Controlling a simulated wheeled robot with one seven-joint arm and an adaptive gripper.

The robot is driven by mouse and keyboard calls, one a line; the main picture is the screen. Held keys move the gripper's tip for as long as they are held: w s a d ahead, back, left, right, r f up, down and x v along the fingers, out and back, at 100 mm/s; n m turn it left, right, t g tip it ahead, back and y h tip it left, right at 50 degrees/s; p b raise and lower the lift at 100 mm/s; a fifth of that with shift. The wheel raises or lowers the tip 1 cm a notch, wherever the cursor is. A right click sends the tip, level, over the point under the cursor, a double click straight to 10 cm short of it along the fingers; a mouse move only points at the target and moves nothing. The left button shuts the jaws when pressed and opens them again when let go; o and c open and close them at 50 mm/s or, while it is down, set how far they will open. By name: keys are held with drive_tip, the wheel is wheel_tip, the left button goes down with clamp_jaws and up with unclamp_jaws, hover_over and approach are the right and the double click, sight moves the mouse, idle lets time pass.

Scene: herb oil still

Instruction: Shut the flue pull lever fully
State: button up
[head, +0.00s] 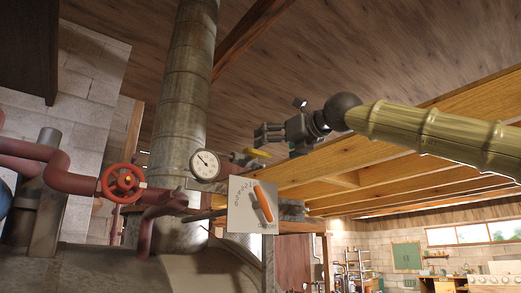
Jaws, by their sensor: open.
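An orange lever (262,203) sits on a pale square plate (240,215) with a marked scale, in front of the flue pipe's base. I take it for the flue pull lever. It is tilted, its upper end leaning left and its lower end to the right. My gripper (259,134) is in the upper middle of the head view, above the plate, with its fingers pointing left. It is open and empty, and appears clear of the lever. How far apart they are in depth I cannot tell.
A round gauge (205,165) and a yellow handle (257,152) are between my gripper and the plate in the picture. A red valve wheel (122,183) on red pipes is at left. The tall metal flue pipe (184,90) rises behind. Wooden beams (370,180) run at right.

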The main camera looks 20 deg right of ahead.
sight(260, 152)
drive_tip(key=p+x, duration=0.2)
drive_tip(key=x, duration=0.4)
drive_tip(key=shift+w+f, duration=0.1)
drive_tip(key=shift+w, duration=0.25)
drive_tip(key=shift+s+a, duration=0.1)
drive_tip(key=c, duration=1)
